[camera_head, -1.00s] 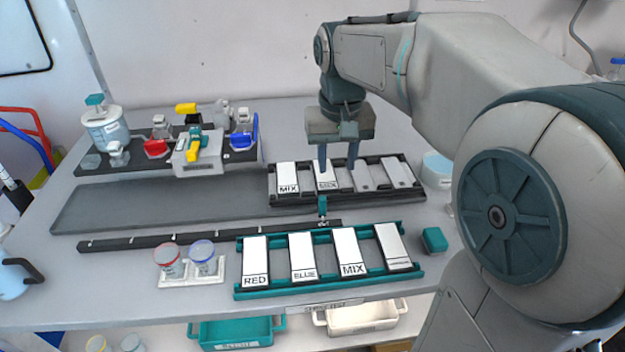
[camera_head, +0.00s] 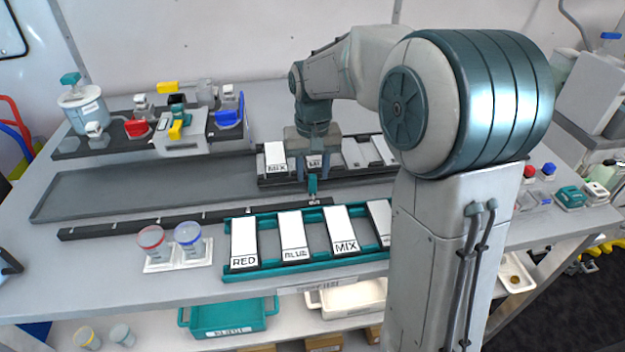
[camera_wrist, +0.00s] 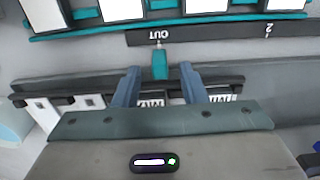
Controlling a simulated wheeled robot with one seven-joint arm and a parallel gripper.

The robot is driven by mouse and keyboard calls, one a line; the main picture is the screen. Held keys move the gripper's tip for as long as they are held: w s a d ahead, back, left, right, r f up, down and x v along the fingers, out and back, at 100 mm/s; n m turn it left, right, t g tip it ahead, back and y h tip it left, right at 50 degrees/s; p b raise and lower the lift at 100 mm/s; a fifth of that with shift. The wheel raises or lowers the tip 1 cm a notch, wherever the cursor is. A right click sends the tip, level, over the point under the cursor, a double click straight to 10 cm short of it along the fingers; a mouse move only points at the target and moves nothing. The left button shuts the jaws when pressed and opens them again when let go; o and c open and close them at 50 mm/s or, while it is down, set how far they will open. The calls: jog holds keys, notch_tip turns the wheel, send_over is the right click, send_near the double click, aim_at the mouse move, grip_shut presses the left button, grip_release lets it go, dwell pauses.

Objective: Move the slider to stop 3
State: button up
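The slider is a small teal upright knob (camera_head: 312,185) at the right end of a long dark rail (camera_head: 180,220). In the wrist view the knob (camera_wrist: 159,66) stands by the rail's mark that reads OUT upside down. A mark like a 2 lies further right on the rail (camera_wrist: 215,33) in that view. My gripper (camera_head: 311,178) is low, just behind and above the knob. In the wrist view its two blue fingers (camera_wrist: 159,72) are apart, with the knob showing between their tips. I cannot tell whether either finger touches it. Stop 3 is not readable.
A black rack (camera_head: 262,181) with white MIX cards lies right behind the knob. A teal rack (camera_head: 262,265) with RED, BLUE and MIX cards is in front. Two lidded cups (camera_head: 188,236) stand before the rail. A bare grey strip (camera_head: 110,190) runs behind the rail.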

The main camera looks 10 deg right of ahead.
aim_at(311, 175)
jog(key=shift+f, duration=1.6)
grip_shut()
jog(key=shift+a, duration=0.1)
